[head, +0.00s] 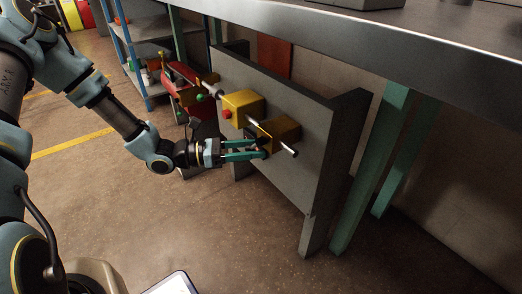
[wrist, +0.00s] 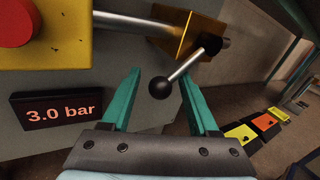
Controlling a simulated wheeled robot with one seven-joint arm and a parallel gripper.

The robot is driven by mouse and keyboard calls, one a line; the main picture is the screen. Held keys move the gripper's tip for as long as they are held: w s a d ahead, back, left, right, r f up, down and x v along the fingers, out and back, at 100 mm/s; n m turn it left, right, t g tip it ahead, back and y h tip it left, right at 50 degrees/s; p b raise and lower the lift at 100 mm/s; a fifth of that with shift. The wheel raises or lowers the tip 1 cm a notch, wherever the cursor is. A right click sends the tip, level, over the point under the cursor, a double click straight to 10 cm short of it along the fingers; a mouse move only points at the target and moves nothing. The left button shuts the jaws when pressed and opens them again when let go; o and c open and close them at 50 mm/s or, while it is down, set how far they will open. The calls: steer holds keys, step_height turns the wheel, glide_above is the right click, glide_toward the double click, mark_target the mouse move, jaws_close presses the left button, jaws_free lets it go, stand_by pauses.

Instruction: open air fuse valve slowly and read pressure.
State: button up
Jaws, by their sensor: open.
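The valve (wrist: 185,35) is a yellow block on a metal pipe, at the top of the wrist view. In the head view it is the nearer yellow block (head: 283,132) on the grey panel. Its metal lever (wrist: 186,66) slants down to a black ball knob (wrist: 161,88). My gripper (wrist: 160,75) is open, with the knob showing between its two teal fingers and no clear contact. In the head view my gripper (head: 262,147) reaches the valve from the left. A black pressure display (wrist: 62,108) reads 3.0 bar.
A second yellow block (head: 243,103) with a red button (head: 227,114) sits farther along the panel (head: 318,140). A metal-topped bench (head: 420,45) overhangs the right. The floor (head: 110,185) left of the panel is clear.

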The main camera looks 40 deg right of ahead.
steer(key=shift+x, duration=1.1)
jaws_close()
stand_by(0.7)
